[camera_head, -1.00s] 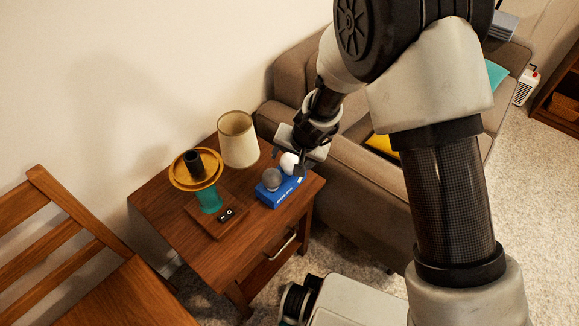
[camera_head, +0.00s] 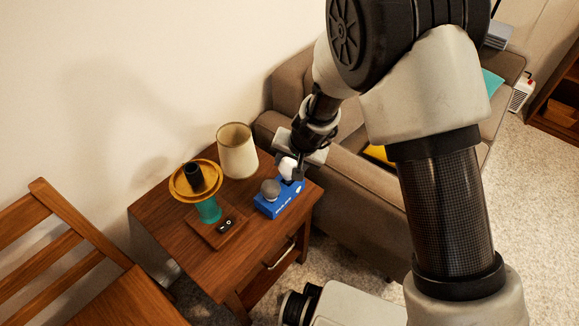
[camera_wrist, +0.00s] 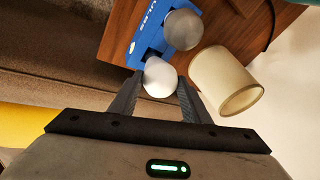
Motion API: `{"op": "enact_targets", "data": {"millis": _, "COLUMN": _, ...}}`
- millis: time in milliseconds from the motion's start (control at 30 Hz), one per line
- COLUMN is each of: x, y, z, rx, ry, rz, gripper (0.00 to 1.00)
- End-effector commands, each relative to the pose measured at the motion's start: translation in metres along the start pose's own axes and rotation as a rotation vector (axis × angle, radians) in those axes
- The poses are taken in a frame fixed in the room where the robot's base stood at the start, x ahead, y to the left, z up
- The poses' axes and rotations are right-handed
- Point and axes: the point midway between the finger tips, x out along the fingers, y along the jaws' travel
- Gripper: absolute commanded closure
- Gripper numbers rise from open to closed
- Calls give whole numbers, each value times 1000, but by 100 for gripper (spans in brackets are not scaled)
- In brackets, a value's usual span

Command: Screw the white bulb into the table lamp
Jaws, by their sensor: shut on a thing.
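The white bulb (camera_head: 287,168) is between the fingers of my gripper (camera_head: 292,172), at the right end of the blue bulb box. In the wrist view the white bulb (camera_wrist: 160,78) sits between the two fingertips of my gripper (camera_wrist: 158,86), which is shut on it. The bulb's base is hidden; I cannot tell whether it is clear of the box. The table lamp has a teal stem (camera_head: 209,211), a yellow dish and a dark upright socket (camera_head: 194,176), which is empty. Its wooden base (camera_head: 217,232) carries a black switch.
The blue box (camera_head: 279,200) also holds a grey bulb (camera_head: 270,189). A cream lampshade (camera_head: 237,151) stands behind, between lamp and box. All are on a wooden side table (camera_head: 160,215). A sofa (camera_head: 345,185) is at the right, a wooden chair (camera_head: 75,260) at the left.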

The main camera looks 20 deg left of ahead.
Motion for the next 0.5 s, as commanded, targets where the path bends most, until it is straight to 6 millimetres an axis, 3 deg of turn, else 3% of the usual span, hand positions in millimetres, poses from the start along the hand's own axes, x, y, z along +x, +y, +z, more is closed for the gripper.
{"op": "enact_targets", "data": {"millis": 33, "x": -18, "y": -7, "z": -6, "rx": -4, "ry": 3, "rz": -2, "gripper": 79}}
{"op": "enact_targets", "data": {"millis": 100, "x": -31, "y": -11, "z": -10, "rx": -3, "ry": 2, "rz": -2, "gripper": 79}}
{"op": "enact_targets", "data": {"millis": 367, "x": -67, "y": -26, "z": -19, "rx": -13, "ry": -3, "rz": -5, "gripper": 79}}
{"op": "enact_targets", "data": {"millis": 500, "x": -90, "y": -56, "z": -13, "rx": -81, "ry": -31, "rz": -31, "gripper": 79}}
